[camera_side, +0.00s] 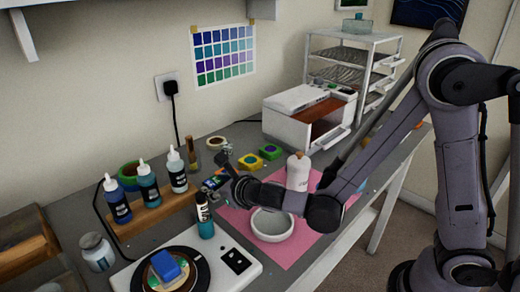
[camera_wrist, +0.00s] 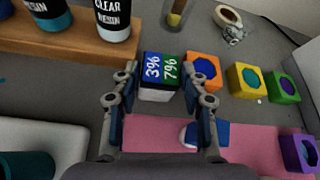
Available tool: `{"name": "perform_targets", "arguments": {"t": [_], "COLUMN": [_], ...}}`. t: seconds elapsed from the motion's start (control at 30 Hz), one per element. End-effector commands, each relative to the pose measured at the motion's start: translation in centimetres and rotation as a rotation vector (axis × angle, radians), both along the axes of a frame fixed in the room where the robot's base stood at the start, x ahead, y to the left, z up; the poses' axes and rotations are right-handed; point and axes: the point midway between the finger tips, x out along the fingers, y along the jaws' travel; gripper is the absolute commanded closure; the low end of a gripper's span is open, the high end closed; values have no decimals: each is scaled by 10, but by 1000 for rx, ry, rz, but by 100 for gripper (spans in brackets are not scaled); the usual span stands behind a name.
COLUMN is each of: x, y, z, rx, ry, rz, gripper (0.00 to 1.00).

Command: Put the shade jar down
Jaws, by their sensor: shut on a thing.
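My gripper (camera_wrist: 162,85) points away from the wrist camera, low over the grey bench. In the side view my gripper (camera_side: 222,168) is beside the pink mat's back left corner, and the jar (camera_side: 212,183) shows small and partly hidden. I cannot tell whether the jar touches the bench.
Orange (camera_wrist: 203,72), yellow (camera_wrist: 245,80) and green (camera_wrist: 282,87) square pots stand to the right. A wooden rack (camera_side: 150,215) of resin bottles is at left. The pink mat (camera_side: 236,218) bears a white bowl (camera_side: 272,226) and a white bottle (camera_side: 298,174).

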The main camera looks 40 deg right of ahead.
Motion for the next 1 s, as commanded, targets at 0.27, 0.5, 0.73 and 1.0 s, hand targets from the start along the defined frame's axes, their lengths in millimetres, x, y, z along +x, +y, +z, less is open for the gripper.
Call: {"name": "perform_targets", "arguments": {"t": [0.27, 0.5, 0.73, 1.0], "x": [0, 0, -23, -57], "y": [0, 0, 2, 4], "z": [0, 2, 14, 30], "rx": [0, 0, -1, 0], "ry": [0, 0, 0, 0], "rz": [0, 0, 3, 3], "gripper": [33, 33, 33, 33]}}
